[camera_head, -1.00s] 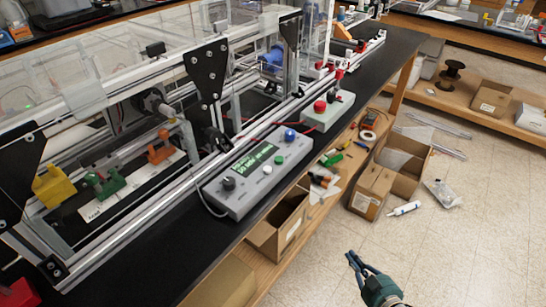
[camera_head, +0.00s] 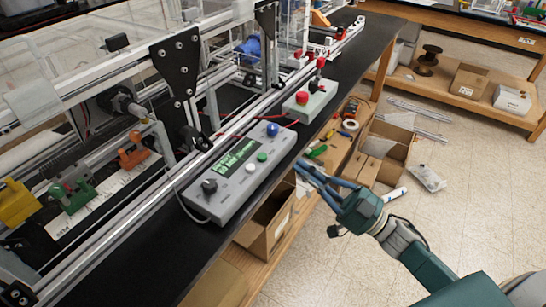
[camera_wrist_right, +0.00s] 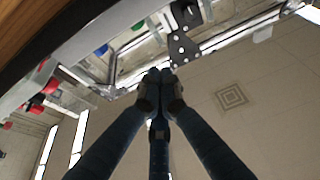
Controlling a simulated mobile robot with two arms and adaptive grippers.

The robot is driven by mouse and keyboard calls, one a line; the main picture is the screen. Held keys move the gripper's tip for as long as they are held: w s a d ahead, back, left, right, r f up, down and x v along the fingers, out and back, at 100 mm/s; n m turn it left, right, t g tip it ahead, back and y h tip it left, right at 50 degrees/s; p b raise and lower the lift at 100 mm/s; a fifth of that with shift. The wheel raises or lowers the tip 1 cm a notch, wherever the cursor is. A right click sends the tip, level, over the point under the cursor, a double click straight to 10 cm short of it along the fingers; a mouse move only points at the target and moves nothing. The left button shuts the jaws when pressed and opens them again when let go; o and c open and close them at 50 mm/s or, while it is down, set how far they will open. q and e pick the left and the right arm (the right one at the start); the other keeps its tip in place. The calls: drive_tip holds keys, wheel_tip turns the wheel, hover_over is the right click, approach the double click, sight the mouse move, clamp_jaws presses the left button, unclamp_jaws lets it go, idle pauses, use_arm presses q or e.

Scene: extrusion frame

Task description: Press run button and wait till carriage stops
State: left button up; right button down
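A grey control box (camera_head: 236,178) sits at the bench's front edge. It has a lit green text display (camera_head: 235,157), a black knob (camera_head: 209,186), a white button (camera_head: 250,168), a green button (camera_head: 262,157) and a blue button (camera_head: 272,129). I cannot read which one is the run button. My right gripper (camera_head: 304,170) is right of the box, apart from it, beyond the bench edge. In the right wrist view its fingertips (camera_wrist_right: 160,77) meet with nothing between them; the blue button (camera_wrist_right: 102,50) and green button (camera_wrist_right: 138,25) show beyond. I cannot clearly identify the carriage. My left gripper is out of view.
A second box with a red button (camera_head: 302,98) stands farther along the bench. The extrusion frame (camera_head: 130,205) runs behind the control box, with yellow, green and orange clamps. Cardboard boxes (camera_head: 268,222) stand on the lower shelf. The floor at right is mostly clear.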

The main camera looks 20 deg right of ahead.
wheel_tip(320, 180, up, 4)
drive_tip(key=p, duration=0.3)
hover_over(262, 157)
drive_tip(key=s+d, duration=0.1)
drive_tip(key=s, duration=0.1)
drive_tip(key=f, duration=0.3)
drive_tip(key=shift+d+f, duration=0.25)
drive_tip(key=shift+f, duration=0.6)
